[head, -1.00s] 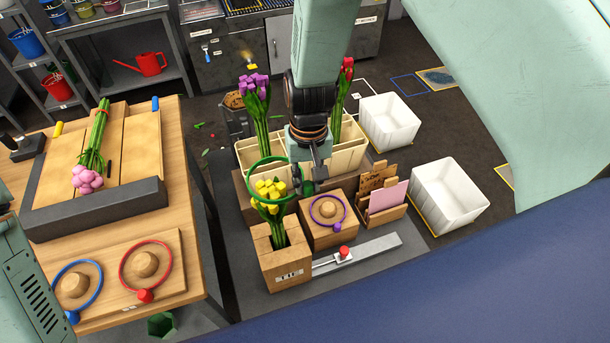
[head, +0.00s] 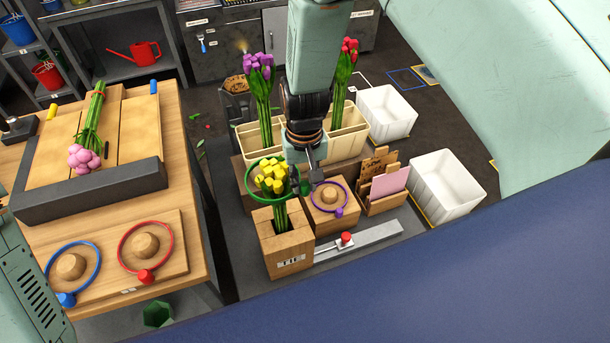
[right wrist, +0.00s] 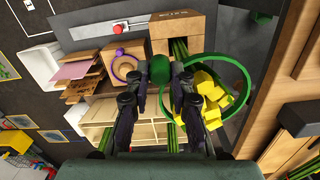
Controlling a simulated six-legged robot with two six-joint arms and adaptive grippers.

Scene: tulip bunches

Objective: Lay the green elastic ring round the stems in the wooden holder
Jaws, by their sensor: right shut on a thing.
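The wooden holder (head: 288,256) stands at the front of the dark mat, with yellow tulips (head: 272,177) upright in it. Their green stems (head: 281,214) come up from its slot. My right gripper (head: 306,183) is shut on the green knob of the green elastic ring (head: 248,190), just right of the flower heads. The ring appears around the yellow heads, above the holder. In the right wrist view, the gripper (right wrist: 160,82) grips the knob (right wrist: 160,67), and the ring (right wrist: 246,70) encircles part of the yellow heads (right wrist: 211,93). My left gripper is out of view.
A wooden block with a purple ring (head: 328,208) stands right of the holder, and a card rack (head: 384,203) beyond it. The cream planter (head: 345,147) with purple and red tulips is behind. A slider with a red knob (head: 346,238) lies in front.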

